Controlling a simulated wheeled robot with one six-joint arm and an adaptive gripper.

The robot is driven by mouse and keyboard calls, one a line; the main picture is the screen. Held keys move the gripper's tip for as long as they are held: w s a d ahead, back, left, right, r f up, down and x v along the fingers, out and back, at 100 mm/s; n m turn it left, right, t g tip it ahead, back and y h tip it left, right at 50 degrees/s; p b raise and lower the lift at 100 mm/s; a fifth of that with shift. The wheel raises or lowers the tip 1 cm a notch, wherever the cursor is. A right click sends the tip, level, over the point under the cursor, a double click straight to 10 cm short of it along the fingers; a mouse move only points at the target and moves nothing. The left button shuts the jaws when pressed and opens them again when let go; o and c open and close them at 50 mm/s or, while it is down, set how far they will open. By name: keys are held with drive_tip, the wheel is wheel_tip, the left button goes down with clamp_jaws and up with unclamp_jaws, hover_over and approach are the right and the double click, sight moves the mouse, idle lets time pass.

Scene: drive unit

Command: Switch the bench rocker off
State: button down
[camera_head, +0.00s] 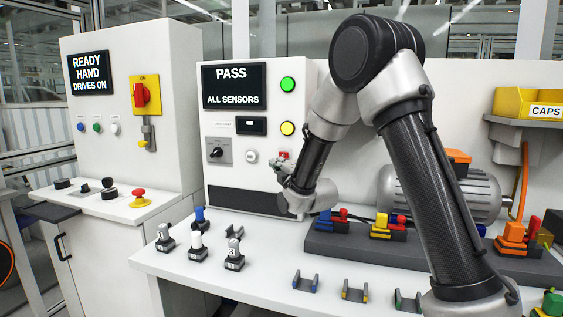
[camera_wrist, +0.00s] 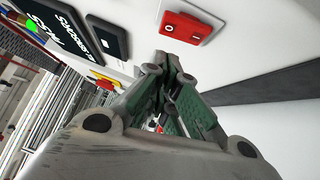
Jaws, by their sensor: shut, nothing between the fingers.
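The red bench rocker (camera_wrist: 187,27) sits in a pale plate on the white panel. In the wrist view it carries an O mark at its left end and an I mark at its right end. In the head view a small red part of the rocker (camera_head: 285,155) shows just above my gripper (camera_head: 283,166). In the wrist view my gripper (camera_wrist: 170,62) is shut and empty, its tips close below the rocker. I cannot tell whether they touch it. Which side of the rocker is pressed in is not clear.
The panel also holds a display reading PASS ALL SENSORS (camera_head: 235,87), green (camera_head: 288,84) and yellow (camera_head: 288,128) lamps, a black rotary knob (camera_head: 217,152) and a white button (camera_head: 252,157). Several small switches (camera_head: 198,245) stand on the bench below.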

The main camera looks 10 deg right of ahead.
drive_tip(key=shift+w+d+r, duration=0.15)
drive_tip(key=shift+w+d, duration=0.25)
drive_tip(key=shift+w, duration=0.2)
drive_tip(key=shift+w+d+r, duration=0.1)
drive_tip(key=shift+w+d, duration=0.3)
drive_tip(key=shift+w, duration=0.2)
drive_tip(key=shift+w+d+r+m+g, duration=0.15)
drive_tip(key=shift+w+r+m+g, duration=0.05)
drive_tip(key=shift+w+m+g, duration=0.1)
